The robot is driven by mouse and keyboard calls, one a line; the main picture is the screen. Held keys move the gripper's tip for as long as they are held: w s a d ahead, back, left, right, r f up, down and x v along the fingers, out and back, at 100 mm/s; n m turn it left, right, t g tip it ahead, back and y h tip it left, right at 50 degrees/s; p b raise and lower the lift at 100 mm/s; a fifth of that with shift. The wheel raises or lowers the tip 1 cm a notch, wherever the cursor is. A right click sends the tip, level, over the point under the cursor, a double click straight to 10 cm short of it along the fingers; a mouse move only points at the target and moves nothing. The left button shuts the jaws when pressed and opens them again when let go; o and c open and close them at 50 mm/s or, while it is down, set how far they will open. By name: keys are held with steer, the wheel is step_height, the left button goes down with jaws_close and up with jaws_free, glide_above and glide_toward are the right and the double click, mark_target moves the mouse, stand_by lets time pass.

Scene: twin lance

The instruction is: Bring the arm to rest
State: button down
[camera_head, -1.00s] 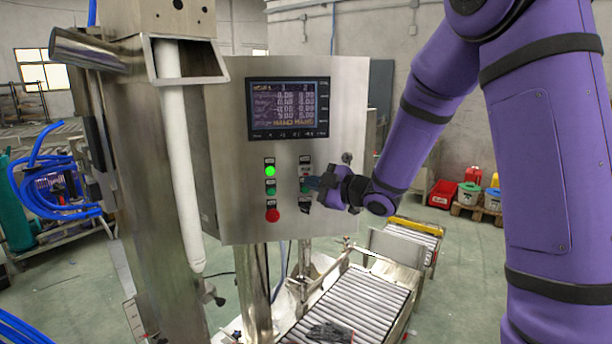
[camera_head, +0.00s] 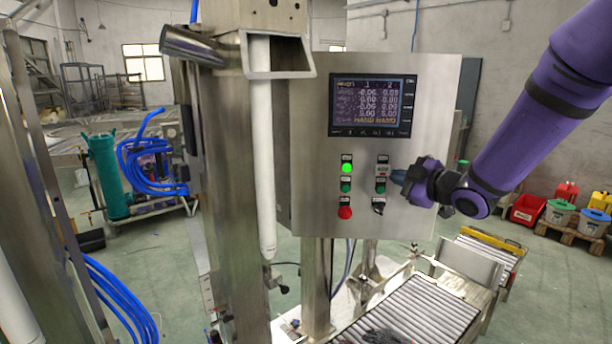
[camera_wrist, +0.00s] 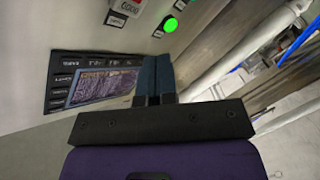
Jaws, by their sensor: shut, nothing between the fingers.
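My purple arm (camera_head: 540,110) reaches in from the upper right in the head view. My gripper (camera_head: 398,177) is at the right part of the steel control panel (camera_head: 310,110), near its right column of buttons. In the wrist view my gripper (camera_wrist: 155,75) shows its two blue-grey fingers together, with nothing between them. The panel face with the screen (camera_wrist: 100,85) and the lit green button (camera_wrist: 170,24) lies beyond the fingertips. I cannot tell whether the fingertips touch the panel.
A roller conveyor (camera_head: 425,312) runs below the panel, with a dark glove-like item (camera_head: 385,336) on it. A steel column (camera_head: 232,200) and white tube (camera_head: 262,150) stand left of the panel. Blue hoses (camera_head: 150,160) hang farther left. Bins (camera_head: 560,215) stand at the right.

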steer(key=s+d+r+m+g+h, duration=0.1)
steer(key=s+d+r+m+h, duration=0.25)
steer(key=s+m, duration=0.2)
steer(key=s+d+r+m+g+h, duration=0.1)
steer(key=s+d+r+m+h, duration=0.25)
steer(key=s+h, duration=0.2)
steer(key=s+a+f+m+g+y, duration=0.1)
steer(key=s+m+g, duration=0.5)
steer(key=s, duration=1.8)
steer(key=shift+a+f+m+g, duration=0.25)
steer(key=shift+a+m+g, duration=0.05)
steer(key=shift+a+g, duration=0.1)
